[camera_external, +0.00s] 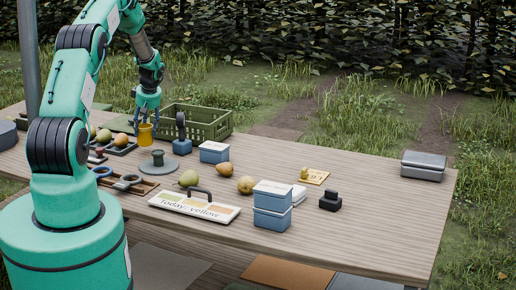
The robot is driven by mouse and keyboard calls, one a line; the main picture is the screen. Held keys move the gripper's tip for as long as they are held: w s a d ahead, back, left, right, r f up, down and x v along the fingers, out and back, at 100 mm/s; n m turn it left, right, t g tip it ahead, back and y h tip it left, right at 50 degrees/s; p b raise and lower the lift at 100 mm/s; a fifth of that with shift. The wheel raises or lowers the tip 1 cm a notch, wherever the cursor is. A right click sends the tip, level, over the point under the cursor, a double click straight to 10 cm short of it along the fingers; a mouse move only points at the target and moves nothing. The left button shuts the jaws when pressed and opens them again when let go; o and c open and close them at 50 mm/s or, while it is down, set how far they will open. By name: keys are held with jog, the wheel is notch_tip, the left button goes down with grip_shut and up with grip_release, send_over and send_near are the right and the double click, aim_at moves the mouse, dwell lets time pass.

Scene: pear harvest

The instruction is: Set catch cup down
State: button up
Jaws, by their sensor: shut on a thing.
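A small yellow cup (145,134), which looks like the catch cup, is at the left rear of the wooden table (370,200). My gripper (146,123) points down over it, with its fingers shut on the cup's upper part. The cup looks upright. It is at or just above table height; I cannot tell whether its base touches the table. The green crate stands close behind it to the right.
The green crate (222,128) is at the table's back edge. Pears (189,178), blue boxes (272,222), a sign board (190,206) and a dark round-topped object (157,164) crowd the left and middle. The table's right side is mostly clear, except a grey case (423,172).

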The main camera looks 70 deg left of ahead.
aim_at(146, 135)
jog(key=shift+w+a, duration=0.15)
jog(key=shift+a, duration=0.15)
jog(key=shift+f, duration=0.1)
jog(key=shift+f, duration=1.65)
jog(key=o, duration=1)
jog(key=shift+f, duration=0.1)
jog(key=shift+o, duration=0.2)
jog(key=v, duration=1.2)
